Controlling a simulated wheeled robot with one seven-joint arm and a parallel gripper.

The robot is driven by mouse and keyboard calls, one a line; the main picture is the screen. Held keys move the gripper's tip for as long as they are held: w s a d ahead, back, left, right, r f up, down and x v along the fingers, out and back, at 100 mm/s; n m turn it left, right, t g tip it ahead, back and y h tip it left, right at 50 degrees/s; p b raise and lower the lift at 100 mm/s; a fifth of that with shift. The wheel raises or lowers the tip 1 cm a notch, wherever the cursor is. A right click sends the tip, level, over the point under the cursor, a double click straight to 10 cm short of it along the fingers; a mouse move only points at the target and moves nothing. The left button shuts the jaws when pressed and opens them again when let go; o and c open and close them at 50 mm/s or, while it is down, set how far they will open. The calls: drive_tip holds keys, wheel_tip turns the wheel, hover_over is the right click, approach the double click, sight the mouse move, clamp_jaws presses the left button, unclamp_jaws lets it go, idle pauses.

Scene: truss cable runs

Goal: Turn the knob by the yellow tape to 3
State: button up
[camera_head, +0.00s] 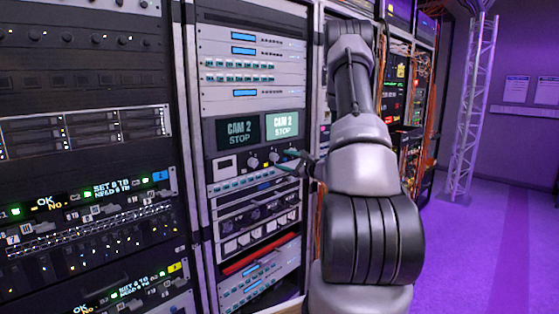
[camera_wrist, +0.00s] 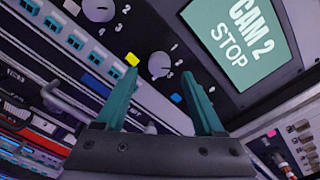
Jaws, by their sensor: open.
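The yellow tape (camera_wrist: 132,59) is a small square on the dark panel, between two grey knobs. It lies closer to the knob (camera_wrist: 160,65) in the middle of the wrist view than to the other knob (camera_wrist: 98,10) at the top left. Numbers ring the knobs; I cannot tell where their pointers stand. My gripper (camera_wrist: 160,78) has two teal fingers, open and empty. The middle knob shows between and just beyond the fingertips, with no visible contact.
A blue tape square (camera_wrist: 176,98) sits near the middle knob. A screen reading CAM 2 STOP (camera_wrist: 238,38) is beside the knobs. A metal handle (camera_wrist: 60,100) sticks out at the left. Racks (camera_head: 85,140) stand at the left; purple floor is open at the right.

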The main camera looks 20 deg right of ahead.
sight(277, 158)
drive_tip(key=shift+x, duration=1.5)
drive_tip(key=shift+a, duration=0.1)
clamp_jaws()
drive_tip(key=shift+m, duration=0.4)
drive_tip(key=m, duration=0.4)
drive_tip(key=shift+m, duration=2.5)
